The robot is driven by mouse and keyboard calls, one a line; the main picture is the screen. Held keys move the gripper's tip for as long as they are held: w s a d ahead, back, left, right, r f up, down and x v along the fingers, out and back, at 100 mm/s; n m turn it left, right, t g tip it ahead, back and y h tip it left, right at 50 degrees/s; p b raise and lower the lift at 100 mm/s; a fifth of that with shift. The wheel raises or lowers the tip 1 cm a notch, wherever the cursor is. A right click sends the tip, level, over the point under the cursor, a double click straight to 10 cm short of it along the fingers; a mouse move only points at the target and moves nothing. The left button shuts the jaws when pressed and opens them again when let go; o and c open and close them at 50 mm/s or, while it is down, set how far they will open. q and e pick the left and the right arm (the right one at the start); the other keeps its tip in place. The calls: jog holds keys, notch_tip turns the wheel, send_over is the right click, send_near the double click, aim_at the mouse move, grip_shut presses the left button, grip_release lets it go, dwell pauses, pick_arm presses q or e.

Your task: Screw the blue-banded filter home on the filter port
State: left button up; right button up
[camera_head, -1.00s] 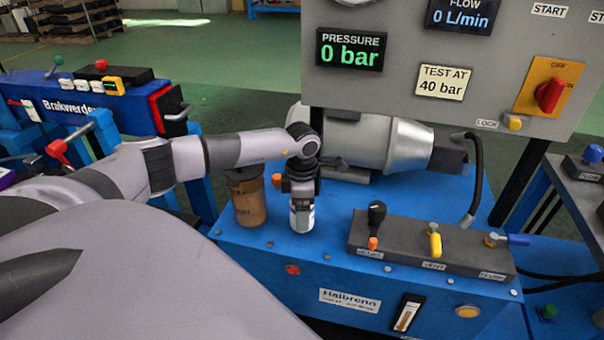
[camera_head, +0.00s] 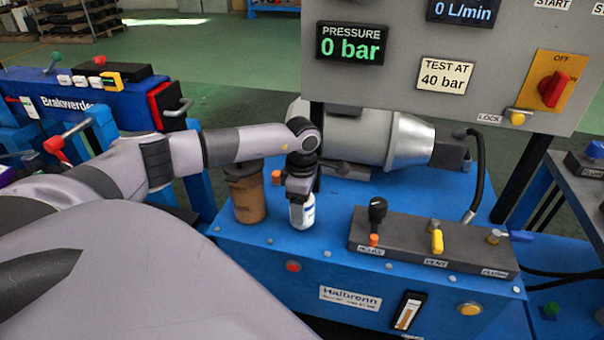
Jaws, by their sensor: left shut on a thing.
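The filter (camera_head: 303,213) is a small white cylinder with a blue band, upright above the blue deck of the Halbrenn stand (camera_head: 250,262). My left gripper (camera_head: 301,194) points down and is shut on the filter's upper part. The filter port is not visible; the filter and gripper may cover it. I cannot tell whether the filter's lower end touches the deck. My right gripper is not in view.
A brown canister (camera_head: 248,200) stands close left of the filter. A grey motor (camera_head: 370,138) lies behind. A valve block (camera_head: 430,245) with levers sits to the right. The grey control panel (camera_head: 440,80) rises above, reading 0 bar.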

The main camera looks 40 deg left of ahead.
pick_arm(q)
jog(key=shift+m, duration=0.9)
jog(key=m+b, duration=0.1)
jog(key=m, duration=0.1)
jog(key=shift+f+m, duration=0.1)
jog(key=shift+m, duration=0.2)
jog(key=shift+m+b, duration=0.45)
jog(key=shift+m, duration=0.85)
jog(key=m+b, duration=0.1)
jog(key=m, duration=0.2)
jog(key=shift+m, duration=1.1)
jog(key=shift+b, duration=0.3)
